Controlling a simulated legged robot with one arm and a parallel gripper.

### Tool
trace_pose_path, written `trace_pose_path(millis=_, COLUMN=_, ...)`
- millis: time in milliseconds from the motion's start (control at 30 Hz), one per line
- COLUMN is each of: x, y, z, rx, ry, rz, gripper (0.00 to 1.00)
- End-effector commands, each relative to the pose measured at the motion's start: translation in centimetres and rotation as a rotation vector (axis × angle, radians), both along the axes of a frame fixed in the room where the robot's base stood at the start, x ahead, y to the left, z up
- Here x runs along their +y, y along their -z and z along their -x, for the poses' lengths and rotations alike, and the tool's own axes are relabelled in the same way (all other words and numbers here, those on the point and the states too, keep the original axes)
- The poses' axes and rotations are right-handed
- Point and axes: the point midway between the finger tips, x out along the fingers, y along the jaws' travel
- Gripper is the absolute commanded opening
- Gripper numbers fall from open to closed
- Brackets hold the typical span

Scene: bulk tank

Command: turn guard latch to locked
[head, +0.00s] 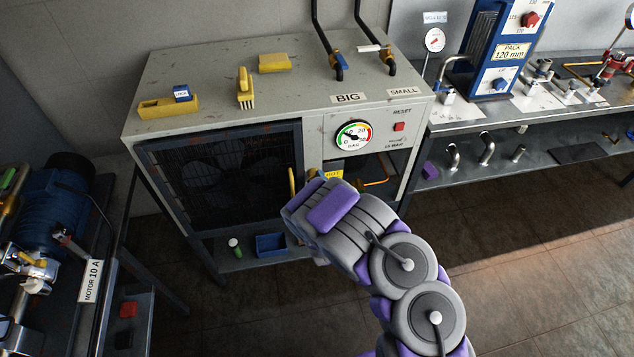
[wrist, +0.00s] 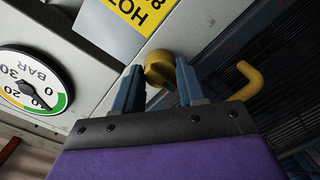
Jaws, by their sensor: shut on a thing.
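The guard (head: 220,170) is a dark mesh panel on the front of the grey cabinet. The guard latch (wrist: 160,67) is a yellow knob at the guard's edge, seen in the wrist view between my fingers. My gripper (wrist: 162,85) is shut on this knob, one blue finger on each side. In the head view my own wrist covers most of the latch and my fingers. A yellow handle (wrist: 246,80) is on the guard, to the right of the knob in the wrist view; it also shows in the head view (head: 291,184). Any lock marking is hidden.
A yellow HOT label (wrist: 138,12) and a pressure gauge (wrist: 32,80) are close to my gripper. A red reset button (head: 399,126) sits on the panel. A blue bin (head: 271,245) and a green-topped cup (head: 235,247) stand on the shelf below. The floor to the right is clear.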

Motion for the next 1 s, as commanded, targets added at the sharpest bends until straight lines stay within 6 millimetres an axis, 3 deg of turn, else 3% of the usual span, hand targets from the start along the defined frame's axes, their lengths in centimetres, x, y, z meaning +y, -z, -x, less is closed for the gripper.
trace_pose_path(millis=500, x=0.37, y=0.08, z=0.13, rx=-0.004, ry=-0.009, rz=0.019, gripper=0.09)
trace_pose_path(millis=533, x=0.36, y=0.1, z=0.14, rx=-0.004, ry=-0.009, rz=0.019, gripper=0.43)
trace_pose_path(millis=767, x=0.23, y=0.05, z=0.09, rx=-0.005, ry=-0.005, rz=0.018, gripper=0.65)
trace_pose_path(millis=1000, x=0.03, y=0.0, z=0.09, rx=-0.004, ry=-0.004, rz=0.016, gripper=0.65)
